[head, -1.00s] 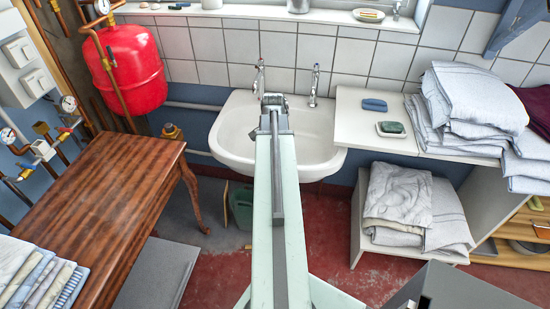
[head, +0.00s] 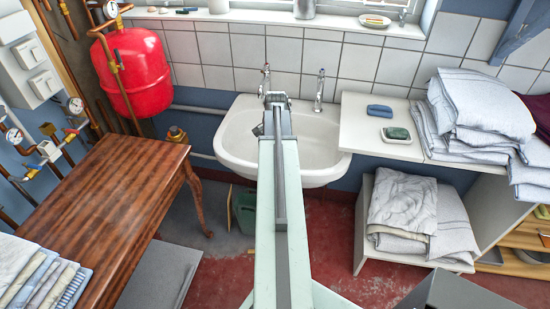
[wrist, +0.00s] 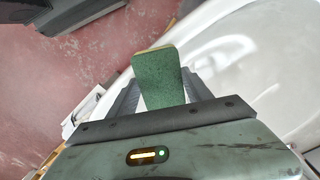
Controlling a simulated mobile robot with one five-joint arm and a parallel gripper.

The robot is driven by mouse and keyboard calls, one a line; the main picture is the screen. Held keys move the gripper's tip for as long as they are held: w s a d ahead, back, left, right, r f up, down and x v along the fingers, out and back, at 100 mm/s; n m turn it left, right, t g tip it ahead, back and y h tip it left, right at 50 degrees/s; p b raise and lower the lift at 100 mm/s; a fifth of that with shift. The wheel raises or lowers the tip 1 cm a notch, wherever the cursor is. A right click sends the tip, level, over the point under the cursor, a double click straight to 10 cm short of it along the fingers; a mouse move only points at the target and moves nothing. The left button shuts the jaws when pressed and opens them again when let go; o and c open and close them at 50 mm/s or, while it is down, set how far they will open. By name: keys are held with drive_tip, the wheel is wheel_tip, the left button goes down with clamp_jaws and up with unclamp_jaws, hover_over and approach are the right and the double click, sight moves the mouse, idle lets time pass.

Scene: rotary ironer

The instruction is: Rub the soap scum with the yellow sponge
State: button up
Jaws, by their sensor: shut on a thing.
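My gripper (wrist: 158,90) is shut on a sponge (wrist: 158,78) with a green face and a thin yellow edge. The sponge sticks out past the jaws, and the white washbasin (wrist: 235,75) lies beside and beyond it in the wrist view. In the head view the basin (head: 235,140) is under the window wall. My arm reaches over its front rim and hides its middle. The sponge is hidden behind my arm there. I cannot make out any soap scum, and I cannot tell whether the sponge touches the basin.
Two taps (head: 319,90) rise at the basin's back. On the right, a white counter (head: 362,128) holds a blue item (head: 380,111), a green block on a white dish (head: 397,133) and folded linen (head: 480,115). A wooden table (head: 105,190) stands left. Red floor (head: 315,220) is open below.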

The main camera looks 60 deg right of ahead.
drive_tip(key=shift+a, duration=0.1)
drive_tip(key=shift+c, duration=0.7)
drive_tip(key=shift+s+a+f, duration=0.1)
drive_tip(key=shift+s+a, duration=0.15)
drive_tip(key=shift+a, duration=0.15)
drive_tip(key=shift+c, duration=0.7)
drive_tip(key=shift+s+a, duration=0.3)
drive_tip(key=shift+a, duration=0.5)
drive_tip(key=shift+s+a, duration=0.25)
drive_tip(key=shift+a, duration=0.5)
drive_tip(key=shift+d, duration=0.1)
wheel_tip(320, 180, up, 6)
drive_tip(key=p, duration=0.6)
wheel_tip(320, 180, up, 3)
drive_tip(key=p, duration=0.3)
